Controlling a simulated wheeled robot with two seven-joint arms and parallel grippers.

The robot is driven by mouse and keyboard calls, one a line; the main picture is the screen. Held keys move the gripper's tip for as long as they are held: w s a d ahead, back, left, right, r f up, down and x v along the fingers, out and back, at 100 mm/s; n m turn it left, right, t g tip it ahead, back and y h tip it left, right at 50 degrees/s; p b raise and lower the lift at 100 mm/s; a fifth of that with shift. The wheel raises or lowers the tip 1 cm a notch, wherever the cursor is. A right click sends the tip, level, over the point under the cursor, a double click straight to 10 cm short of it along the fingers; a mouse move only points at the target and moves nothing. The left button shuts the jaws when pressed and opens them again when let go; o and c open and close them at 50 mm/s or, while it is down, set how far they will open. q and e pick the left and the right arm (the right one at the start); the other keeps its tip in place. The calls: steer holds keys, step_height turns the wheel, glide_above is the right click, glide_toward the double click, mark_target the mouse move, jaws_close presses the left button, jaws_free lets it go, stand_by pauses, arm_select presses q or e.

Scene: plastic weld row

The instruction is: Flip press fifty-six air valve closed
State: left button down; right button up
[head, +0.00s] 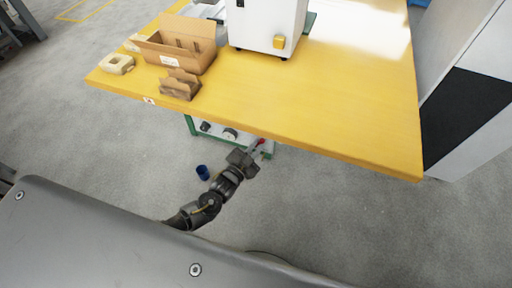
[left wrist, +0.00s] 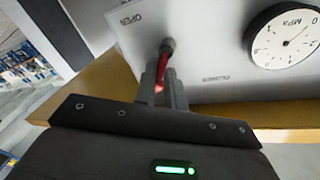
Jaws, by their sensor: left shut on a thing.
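The air valve's red lever (left wrist: 163,70) stands on a pale panel (left wrist: 215,45) in the left wrist view, with a dark round piece at its upper end. Lettering like "OPEN" is at the panel's upper left; a second label right of the lever is hard to read. My left gripper (left wrist: 164,92) is shut on the lever, its fingers on either side of the lower part. In the head view, my left gripper (head: 250,156) is below the yellow table's front edge, at a red bit of the lever (head: 261,142). My right gripper is out of view.
A round MPa gauge (left wrist: 284,36) sits right of the lever. The yellow table (head: 330,110) overhangs the valve unit. On it are a cardboard box (head: 178,52), a smaller carton (head: 180,85) and a white machine (head: 265,20).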

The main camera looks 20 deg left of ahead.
arm_select(q)
steer(key=n, duration=0.2)
steer(key=n+t+b, duration=0.1)
steer(key=n, duration=0.1)
steer(key=shift+a+r, duration=0.2)
steer(key=shift+a, duration=0.2)
steer(key=shift+w+a+r+n+t+b, duration=0.15)
steer(key=shift+n+t+b, duration=0.1)
steer(key=shift+n, duration=0.45)
steer(key=shift+s+a+f+n+t+b, duration=0.15)
steer(key=shift+n+b, duration=0.1)
steer(key=shift+n, duration=0.45)
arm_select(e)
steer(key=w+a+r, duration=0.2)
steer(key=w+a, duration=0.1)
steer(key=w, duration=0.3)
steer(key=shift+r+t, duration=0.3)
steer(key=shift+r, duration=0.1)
arm_select(q)
steer(key=shift+w+r, duration=0.15)
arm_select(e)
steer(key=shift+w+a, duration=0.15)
arm_select(q)
steer(key=c, duration=1.6)
jaws_free()
steer(key=shift+o, duration=0.6)
